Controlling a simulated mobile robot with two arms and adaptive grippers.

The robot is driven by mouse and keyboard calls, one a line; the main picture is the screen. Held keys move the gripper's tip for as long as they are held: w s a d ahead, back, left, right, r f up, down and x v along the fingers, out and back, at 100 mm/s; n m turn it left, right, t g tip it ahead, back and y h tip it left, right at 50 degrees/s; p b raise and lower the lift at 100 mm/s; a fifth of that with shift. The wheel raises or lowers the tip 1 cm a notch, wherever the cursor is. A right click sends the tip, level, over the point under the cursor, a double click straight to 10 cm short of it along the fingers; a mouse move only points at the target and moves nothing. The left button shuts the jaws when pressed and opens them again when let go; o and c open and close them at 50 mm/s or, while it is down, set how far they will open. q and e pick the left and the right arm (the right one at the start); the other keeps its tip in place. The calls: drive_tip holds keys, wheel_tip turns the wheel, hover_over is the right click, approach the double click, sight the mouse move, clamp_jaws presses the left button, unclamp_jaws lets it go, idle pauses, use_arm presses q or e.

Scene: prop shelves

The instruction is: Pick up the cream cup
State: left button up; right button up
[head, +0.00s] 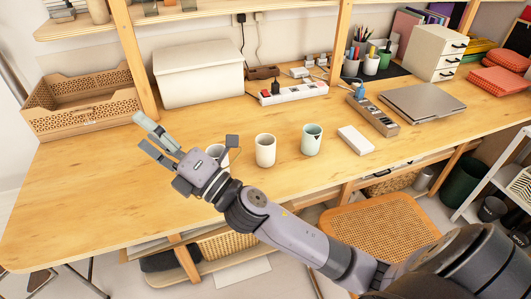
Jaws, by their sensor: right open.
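The cream cup (265,150) stands upright on the wooden desk, just right of my right gripper's wrist. My right gripper (141,131) is above the left part of the desk, its fingers apart and pointing left, away from the cream cup. Nothing shows between the fingers. A whitish cup (217,152) stands left of the cream cup, partly hidden by my gripper. A mint green cup (311,139) with a dark mark stands to the right of the cream cup. My left gripper is not in view.
A white box (198,74) and a perforated wooden crate (82,108) stand at the back left. A power strip (293,92) lies behind the cups. A white block (356,140) and a laptop (422,101) lie to the right. The desk's left front is clear.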

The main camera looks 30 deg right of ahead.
drive_tip(key=s+a+r+n+g+y, duration=0.25)
drive_tip(key=a+n+g+y, duration=0.7)
drive_tip(key=n, duration=0.75)
drive_tip(key=n+g+h, duration=0.8)
drive_tip(key=n+h, duration=0.8)
drive_tip(key=h, duration=0.9)
approach(265, 136)
drive_tip(key=s+a+r, duration=0.2)
drive_tip(key=s+r, duration=0.1)
drive_tip(key=r, duration=0.1)
drive_tip(key=shift+g+y, duration=0.25)
drive_tip(key=p+x, duration=0.1)
drive_tip(key=x, duration=0.9)
drive_tip(key=shift+d+f, duration=0.15)
drive_tip(key=shift+f, duration=0.15)
drive_tip(key=x, duration=0.6)
drive_tip(key=shift+w+f+p, duration=0.15)
drive_tip(key=shift+w+p, duration=0.2)
drive_tip(key=shift+p, duration=0.05)
